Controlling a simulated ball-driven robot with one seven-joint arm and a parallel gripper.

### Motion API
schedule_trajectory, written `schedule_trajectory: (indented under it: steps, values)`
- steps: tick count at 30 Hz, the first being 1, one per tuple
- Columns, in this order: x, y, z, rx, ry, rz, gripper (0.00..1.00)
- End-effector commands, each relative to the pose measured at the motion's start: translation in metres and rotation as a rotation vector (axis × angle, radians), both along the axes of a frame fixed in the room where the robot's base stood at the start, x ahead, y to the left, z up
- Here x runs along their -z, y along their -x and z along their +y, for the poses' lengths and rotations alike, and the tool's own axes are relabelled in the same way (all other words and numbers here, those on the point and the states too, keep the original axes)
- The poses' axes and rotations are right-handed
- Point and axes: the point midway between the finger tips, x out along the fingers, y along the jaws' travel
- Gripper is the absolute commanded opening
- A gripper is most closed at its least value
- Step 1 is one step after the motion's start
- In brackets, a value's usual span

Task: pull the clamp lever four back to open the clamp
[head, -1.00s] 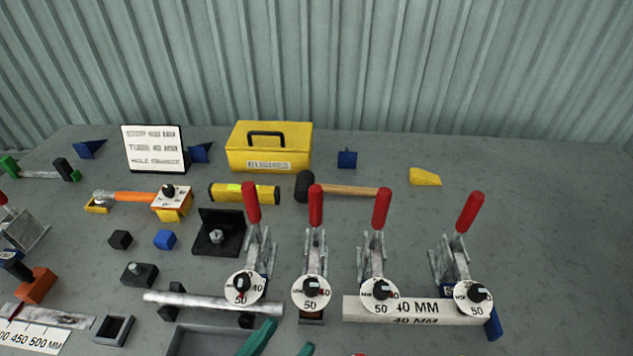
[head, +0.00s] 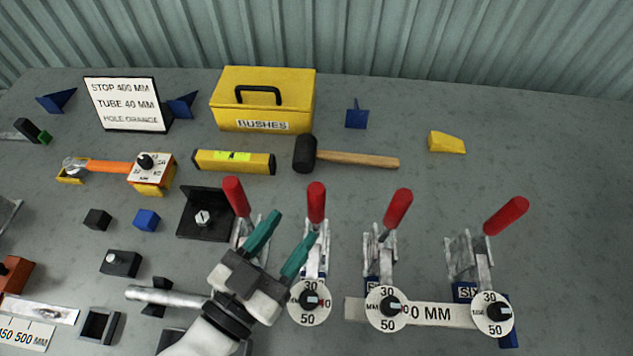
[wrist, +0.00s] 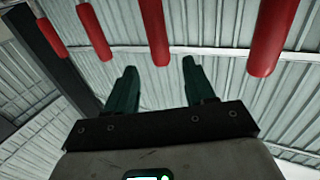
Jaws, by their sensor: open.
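Red-handled toggle clamps stand in a row in the head view. Their handles, from left to right, are the first (head: 236,196), second (head: 316,202), third (head: 397,208) and rightmost, fourth (head: 506,215); all stick up. My gripper (head: 290,231), with teal fingers, is open and empty in front of the first and second clamps, well left of the rightmost one, and hides part of the first.
Round dials sit in front of the clamps, and a 40 mm bar (head: 440,313) lies under the two right ones. A mallet (head: 350,158), yellow toolbox (head: 262,103) and black bracket (head: 205,222) lie behind or left. The bench right of the clamps is clear.

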Motion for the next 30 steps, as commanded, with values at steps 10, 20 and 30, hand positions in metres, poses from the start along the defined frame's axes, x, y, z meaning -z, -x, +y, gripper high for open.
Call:
schedule_trajectory:
  steps: [10,20,30]
  values:
    - [-0.002,-0.054,-0.031,0.003,0.001,0.002,0.54]
    - [0.000,-0.073,-0.041,0.000,0.000,0.001,0.54]
    - [0.000,-0.073,-0.041,0.000,0.000,0.001,0.42]
